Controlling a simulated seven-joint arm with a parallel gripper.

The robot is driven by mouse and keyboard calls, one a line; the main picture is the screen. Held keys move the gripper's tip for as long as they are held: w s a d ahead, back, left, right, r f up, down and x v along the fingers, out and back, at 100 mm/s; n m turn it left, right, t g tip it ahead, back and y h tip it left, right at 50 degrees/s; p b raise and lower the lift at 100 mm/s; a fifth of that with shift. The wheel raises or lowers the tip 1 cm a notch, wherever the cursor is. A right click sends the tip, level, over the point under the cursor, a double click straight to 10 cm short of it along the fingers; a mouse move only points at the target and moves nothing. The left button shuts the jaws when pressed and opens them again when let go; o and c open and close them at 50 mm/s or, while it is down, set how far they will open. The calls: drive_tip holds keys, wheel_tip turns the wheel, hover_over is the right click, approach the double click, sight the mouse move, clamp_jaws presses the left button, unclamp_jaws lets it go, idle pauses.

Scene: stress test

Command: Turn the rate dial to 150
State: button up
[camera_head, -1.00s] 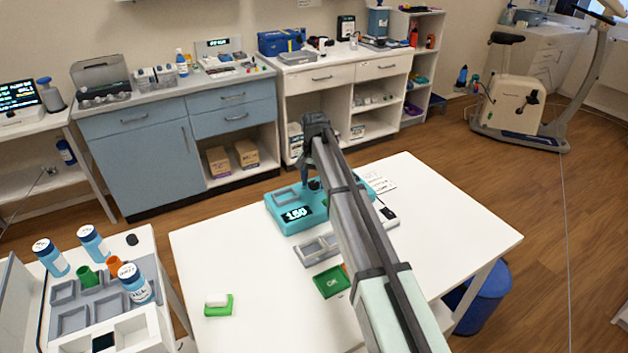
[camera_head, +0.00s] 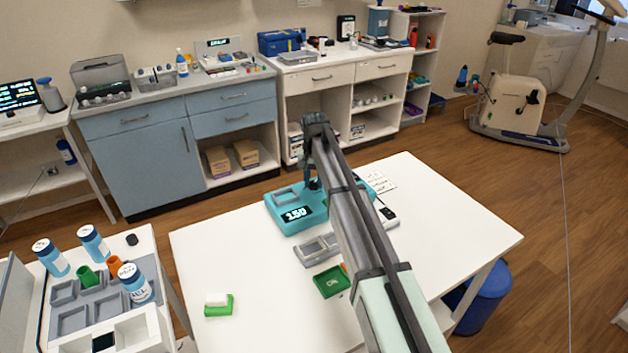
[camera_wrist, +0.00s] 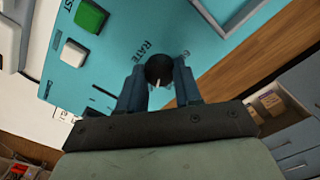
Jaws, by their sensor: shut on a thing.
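The teal device (camera_head: 290,222) stands on the white table, and its display (camera_head: 297,214) reads 150. In the wrist view the black rate dial (camera_wrist: 159,70) with a white pointer mark sits beside the printed word RATE on the teal panel (camera_wrist: 120,60). My gripper (camera_wrist: 158,84) is shut on the dial, with one blue finger on each side of it. In the head view my arm comes over the table from the front, and the gripper and dial are largely hidden behind it. A green button (camera_wrist: 90,16) and a white button (camera_wrist: 73,53) are on the panel.
A grey tray (camera_head: 316,250), a green tray (camera_head: 331,282) and a white card (camera_head: 380,184) lie near the device. A green block with a white top (camera_head: 218,305) lies at the front left.

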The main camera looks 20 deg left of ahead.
sight(314, 183)
drive_tip(key=o, duration=1)
drive_tip(key=shift+o, duration=0.2)
drive_tip(key=shift+r, duration=0.1)
wheel_tip(314, 183, up, 14)
drive_tip(key=shift+f, duration=0.2)
